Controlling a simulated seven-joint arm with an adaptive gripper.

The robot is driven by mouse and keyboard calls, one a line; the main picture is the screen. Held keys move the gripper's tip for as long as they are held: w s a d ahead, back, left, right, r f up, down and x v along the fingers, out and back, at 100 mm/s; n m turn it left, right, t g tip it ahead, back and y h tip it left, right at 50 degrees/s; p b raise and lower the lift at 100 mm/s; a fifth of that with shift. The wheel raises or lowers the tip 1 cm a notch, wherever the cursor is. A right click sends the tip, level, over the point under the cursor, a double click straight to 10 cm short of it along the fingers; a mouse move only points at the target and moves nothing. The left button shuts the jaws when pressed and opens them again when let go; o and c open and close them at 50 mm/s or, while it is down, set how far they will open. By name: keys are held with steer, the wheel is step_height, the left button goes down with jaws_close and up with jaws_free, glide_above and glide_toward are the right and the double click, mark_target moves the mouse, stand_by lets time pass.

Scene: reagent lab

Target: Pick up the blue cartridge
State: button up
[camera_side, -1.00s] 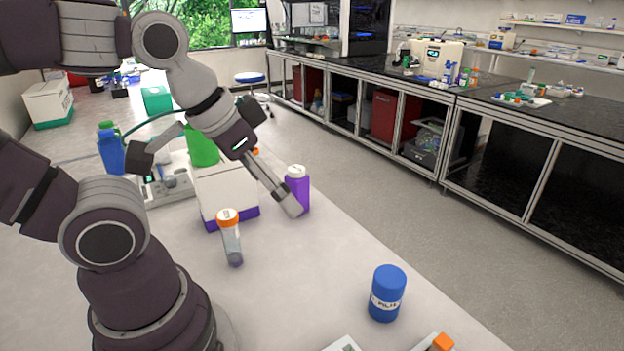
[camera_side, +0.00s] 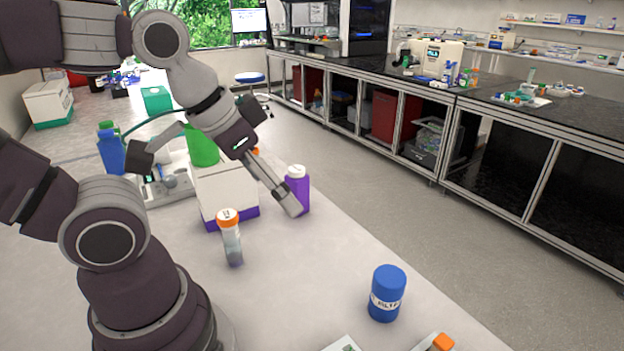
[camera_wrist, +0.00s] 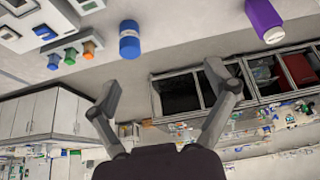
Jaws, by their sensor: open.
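The blue cartridge (camera_side: 387,293) is a short blue cylinder with a white printed label. It stands upright on the light bench at the lower right of the side view. It also shows at the top of the wrist view (camera_wrist: 129,40), left of centre. My gripper (camera_side: 228,186) is above the bench farther back and to the left, well apart from the cartridge. Its two fingers are spread wide with nothing between them, as the wrist view (camera_wrist: 163,82) also shows.
A purple bottle (camera_side: 298,188) stands beside my right finger in the side view. A white box (camera_side: 222,192) and an orange-capped tube (camera_side: 230,240) are near my gripper. An orange-topped item (camera_side: 441,342) is near the front edge.

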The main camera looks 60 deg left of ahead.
steer(key=m+g, duration=0.6)
steer(key=m, duration=1.2)
glide_above(387, 291)
steer(key=w+a, duration=0.2)
step_height(387, 291, down, 8)
steer(key=shift+w+f, duration=0.1)
steer(key=shift+f, duration=0.15)
steer(key=f, duration=1)
steer(key=shift+d+f, duration=0.2)
steer(key=shift+d, duration=0.1)
steer(key=c, duration=1.3)
